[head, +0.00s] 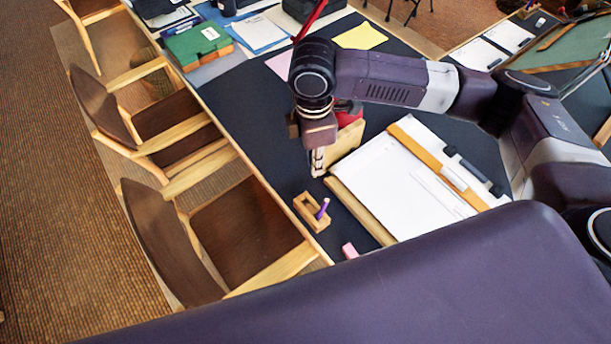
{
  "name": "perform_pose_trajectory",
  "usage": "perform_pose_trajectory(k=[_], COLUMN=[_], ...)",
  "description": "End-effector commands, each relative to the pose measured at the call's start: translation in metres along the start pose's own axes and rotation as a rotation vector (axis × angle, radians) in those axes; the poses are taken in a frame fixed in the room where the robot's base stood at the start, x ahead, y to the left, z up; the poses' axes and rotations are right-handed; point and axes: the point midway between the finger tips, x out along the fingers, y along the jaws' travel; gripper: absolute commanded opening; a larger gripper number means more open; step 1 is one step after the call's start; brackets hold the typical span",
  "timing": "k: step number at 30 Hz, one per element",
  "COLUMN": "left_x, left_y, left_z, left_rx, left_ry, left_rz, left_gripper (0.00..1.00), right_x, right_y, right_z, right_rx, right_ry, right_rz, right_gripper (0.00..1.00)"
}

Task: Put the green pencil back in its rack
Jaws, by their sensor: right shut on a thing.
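A small wooden rack (301,205) stands on the dark table near its left edge, with a purple pencil (323,208) upright in it. My right gripper (318,172) points down just above and beyond the rack, apart from it. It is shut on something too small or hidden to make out. I cannot see the green pencil clearly anywhere. My left gripper is not in view.
A drawing board with white paper (385,180) and a wooden rule (440,165) lies to the right. A wooden block (347,142) is behind the gripper. A pink block (350,250) lies nearer. Chairs (240,230) line the left edge.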

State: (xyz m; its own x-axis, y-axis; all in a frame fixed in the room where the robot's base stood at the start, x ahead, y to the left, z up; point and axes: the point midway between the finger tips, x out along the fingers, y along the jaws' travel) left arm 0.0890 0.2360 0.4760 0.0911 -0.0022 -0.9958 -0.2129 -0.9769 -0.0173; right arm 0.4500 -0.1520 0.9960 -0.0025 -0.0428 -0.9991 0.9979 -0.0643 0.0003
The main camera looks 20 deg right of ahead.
Motion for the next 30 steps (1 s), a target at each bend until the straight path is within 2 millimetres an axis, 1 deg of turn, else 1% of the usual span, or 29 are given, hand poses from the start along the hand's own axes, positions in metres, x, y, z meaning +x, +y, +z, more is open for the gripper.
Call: perform_pose_trajectory(k=[1, 10, 21, 24, 27, 30], left_x=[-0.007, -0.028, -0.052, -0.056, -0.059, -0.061], left_y=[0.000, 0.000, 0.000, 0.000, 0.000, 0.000], left_z=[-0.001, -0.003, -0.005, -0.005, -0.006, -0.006], left_rx=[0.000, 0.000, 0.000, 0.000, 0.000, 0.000], left_ry=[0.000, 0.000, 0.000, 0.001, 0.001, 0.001], left_rz=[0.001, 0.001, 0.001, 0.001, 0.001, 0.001], left_gripper=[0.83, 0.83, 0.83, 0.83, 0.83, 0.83], right_x=[0.002, 0.032, 0.072, 0.082, 0.089, 0.094], right_y=[0.001, 0.012, 0.013, 0.011, 0.010, 0.009], right_z=[-0.003, -0.013, -0.021, -0.022, -0.024, -0.024], right_rx=[-0.088, -0.675, -1.383, -1.540, -1.658, -1.735], right_ry=[0.002, 0.002, 0.002, 0.002, 0.002, 0.001], right_rz=[-0.001, 0.026, 0.057, 0.065, 0.072, 0.075], right_gripper=[0.00, 0.00, 0.00, 0.00, 0.00, 0.00])
